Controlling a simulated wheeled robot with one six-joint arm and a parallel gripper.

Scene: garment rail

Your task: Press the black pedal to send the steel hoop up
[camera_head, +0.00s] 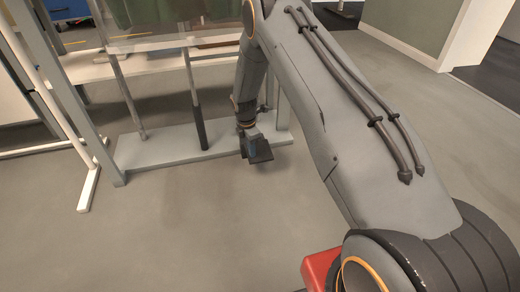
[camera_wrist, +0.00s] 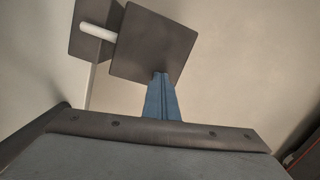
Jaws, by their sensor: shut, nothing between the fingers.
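My gripper (camera_head: 252,147) is low in the head view, at the front edge of the rail's pale base, and its blue fingers (camera_wrist: 163,98) are shut with nothing between them. A dark square plate, which looks like the black pedal (camera_wrist: 153,43), lies just beyond the fingertips in the wrist view. In the head view the dark plate (camera_head: 262,155) shows beside the fingers. The tips overlap its lower edge in the wrist view; I cannot tell whether they touch it. I cannot make out the steel hoop in either view.
The rail's base (camera_head: 160,150) carries upright posts (camera_head: 126,92). A white frame foot (camera_head: 88,190) stands at left. The front floor (camera_head: 190,235) is clear.

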